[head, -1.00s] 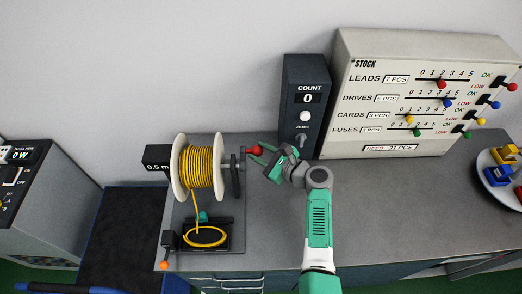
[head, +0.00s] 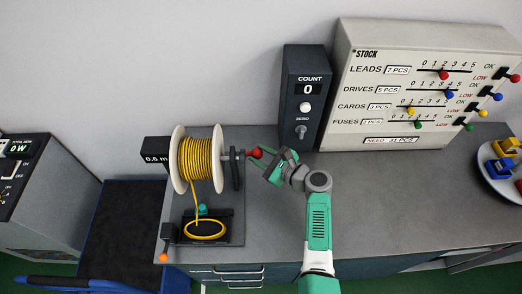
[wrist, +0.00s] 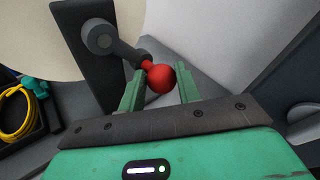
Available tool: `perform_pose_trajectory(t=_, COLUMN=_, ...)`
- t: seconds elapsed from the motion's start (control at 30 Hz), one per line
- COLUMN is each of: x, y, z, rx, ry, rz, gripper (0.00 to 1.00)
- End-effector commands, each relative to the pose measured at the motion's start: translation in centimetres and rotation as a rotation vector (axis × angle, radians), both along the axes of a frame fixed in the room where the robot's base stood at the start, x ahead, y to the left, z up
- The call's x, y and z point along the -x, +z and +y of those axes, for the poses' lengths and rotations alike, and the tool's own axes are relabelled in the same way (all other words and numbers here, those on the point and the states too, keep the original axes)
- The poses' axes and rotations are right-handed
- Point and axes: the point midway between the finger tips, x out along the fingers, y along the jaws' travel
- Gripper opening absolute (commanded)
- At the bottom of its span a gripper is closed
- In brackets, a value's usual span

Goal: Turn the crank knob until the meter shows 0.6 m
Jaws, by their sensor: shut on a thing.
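The crank knob (head: 256,153) is a red ball on a grey crank arm at the right side of the cable reel (head: 200,158). My gripper (head: 262,156) is shut on the knob. In the wrist view, the red knob (wrist: 160,78) sits between the two green fingers of my gripper (wrist: 161,88), with the crank arm (wrist: 125,48) running up and left to its hub. The meter (head: 155,157) is a dark box left of the reel. Its small reading looks like 0.5 m, but the reel partly covers its right end.
The yellow cable runs down to a coil (head: 205,230) in a black tray at the front. The dark COUNT box (head: 303,110), reading 0, stands close behind my gripper. The STOCK board (head: 425,85) stands at the back right.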

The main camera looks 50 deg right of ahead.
Motion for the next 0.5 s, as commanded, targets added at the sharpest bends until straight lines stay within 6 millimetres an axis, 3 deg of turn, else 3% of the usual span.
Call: perform_pose_trajectory(t=0.5, x=0.88, y=-0.79, z=1.01, rx=0.0, ry=0.003, rz=-0.004, gripper=0.11)
